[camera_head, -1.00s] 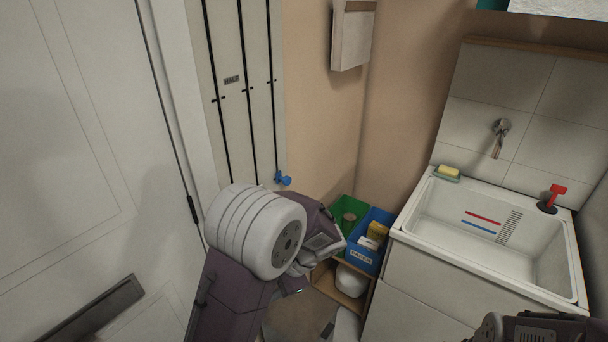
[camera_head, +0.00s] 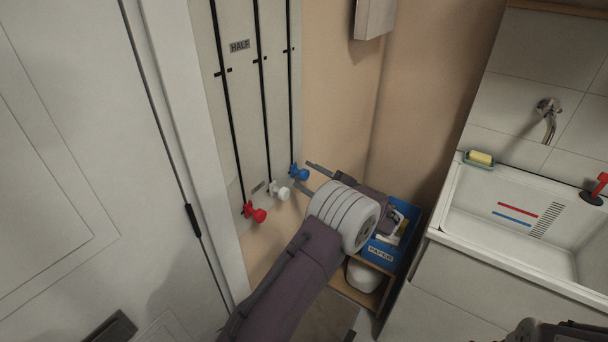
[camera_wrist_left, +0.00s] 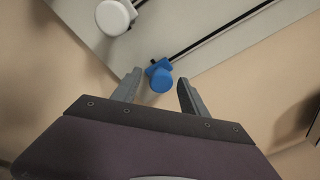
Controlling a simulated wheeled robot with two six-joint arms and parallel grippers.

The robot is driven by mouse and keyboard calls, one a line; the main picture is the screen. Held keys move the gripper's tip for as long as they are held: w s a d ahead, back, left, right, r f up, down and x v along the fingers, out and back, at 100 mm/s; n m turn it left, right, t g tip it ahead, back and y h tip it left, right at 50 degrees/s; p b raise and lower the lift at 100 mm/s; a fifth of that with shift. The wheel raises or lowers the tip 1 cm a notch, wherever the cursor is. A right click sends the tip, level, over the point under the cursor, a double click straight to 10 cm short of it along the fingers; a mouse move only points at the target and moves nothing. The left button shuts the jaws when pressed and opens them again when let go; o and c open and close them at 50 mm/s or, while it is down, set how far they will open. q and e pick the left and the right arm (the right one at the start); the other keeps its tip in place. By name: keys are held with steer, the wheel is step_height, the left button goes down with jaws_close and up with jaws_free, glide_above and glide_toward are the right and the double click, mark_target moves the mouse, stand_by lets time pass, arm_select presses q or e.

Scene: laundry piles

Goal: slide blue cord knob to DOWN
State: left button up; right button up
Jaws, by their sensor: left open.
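The blue cord knob (camera_head: 299,172) is at the low end of the rightmost black line on the pale wall panel (camera_head: 226,110). My left gripper (camera_head: 304,176) is open, its fingers pointing at the panel on either side of the blue knob. In the left wrist view the blue knob (camera_wrist_left: 160,80) shows between the open fingertips (camera_wrist_left: 159,84); I cannot tell whether they touch it. The white knob (camera_head: 279,191) and red knob (camera_head: 256,212) hang low on the other two lines. A small label near the white knob is unreadable.
A HALF label (camera_head: 240,46) is higher on the panel. A blue PAPER bin (camera_head: 380,254) stands on a low shelf behind my left wrist. A sink (camera_head: 450,205) is at the right, a white door (camera_head: 60,200) at the left. Part of my right arm shows bottom right.

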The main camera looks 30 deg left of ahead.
arm_select(q)
steer(key=shift+a+r, duration=0.15)
steer(key=shift+a, duration=0.5)
steer(key=shift+w+a, duration=0.1)
steer(key=shift+w, duration=0.05)
jaws_close()
stand_by(0.9)
